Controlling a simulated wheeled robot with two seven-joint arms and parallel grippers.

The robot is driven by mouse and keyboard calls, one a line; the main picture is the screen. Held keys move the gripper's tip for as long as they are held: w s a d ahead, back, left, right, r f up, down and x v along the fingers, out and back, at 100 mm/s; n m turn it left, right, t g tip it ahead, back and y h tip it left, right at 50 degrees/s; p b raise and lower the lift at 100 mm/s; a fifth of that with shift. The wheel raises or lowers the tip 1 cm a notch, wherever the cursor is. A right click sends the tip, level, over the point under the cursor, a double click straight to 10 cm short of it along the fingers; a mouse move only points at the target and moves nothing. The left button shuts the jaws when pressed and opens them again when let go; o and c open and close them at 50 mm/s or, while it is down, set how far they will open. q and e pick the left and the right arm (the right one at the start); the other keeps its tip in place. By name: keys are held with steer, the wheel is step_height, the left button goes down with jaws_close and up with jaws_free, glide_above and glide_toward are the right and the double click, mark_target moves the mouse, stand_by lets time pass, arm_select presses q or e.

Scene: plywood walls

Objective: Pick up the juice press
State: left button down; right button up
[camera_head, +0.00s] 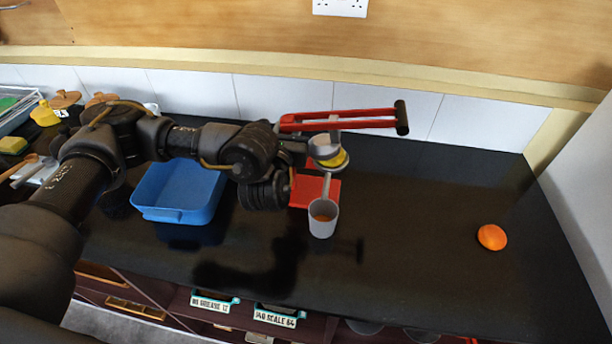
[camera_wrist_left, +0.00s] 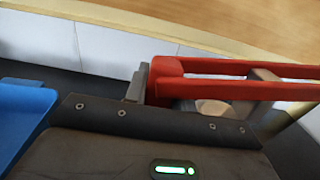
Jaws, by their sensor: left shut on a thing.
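The juice press (camera_head: 328,188) stands upright right of the middle of the counter in the head view. It has a red base, a long red lever with a black handle reaching right, and a yellow and grey squeezing part. A grey cup (camera_head: 322,222) with something orange inside is at its front. My left gripper (camera_head: 296,150) is shut on the upper part of the press from the left. In the left wrist view the press's red lever (camera_wrist_left: 235,88) lies at the jaws. I cannot tell whether the base touches the counter. My right gripper is not in view.
A blue tray (camera_head: 180,215) sits under my left arm, left of the press. An orange (camera_head: 491,237) lies on the right of the black counter (camera_head: 430,200). A yellow sponge (camera_head: 13,145) and a yellow container (camera_head: 44,114) are at the far left. The counter between press and orange is clear.

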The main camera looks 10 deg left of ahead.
mark_target(290, 114)
arm_select(q)
steer(key=shift+r, duration=5.15)
steer(key=shift+d+r, duration=0.2)
steer(key=shift+r, duration=0.1)
steer(key=shift+d+f, duration=0.15)
steer(key=shift+f, duration=0.15)
steer(key=f, duration=0.6)
steer(key=shift+a+f, duration=0.2)
steer(key=shift+f, duration=0.2)
steer(key=shift+a+f, duration=0.15)
steer(key=shift+a, duration=0.05)
steer(key=shift+f, duration=0.15)
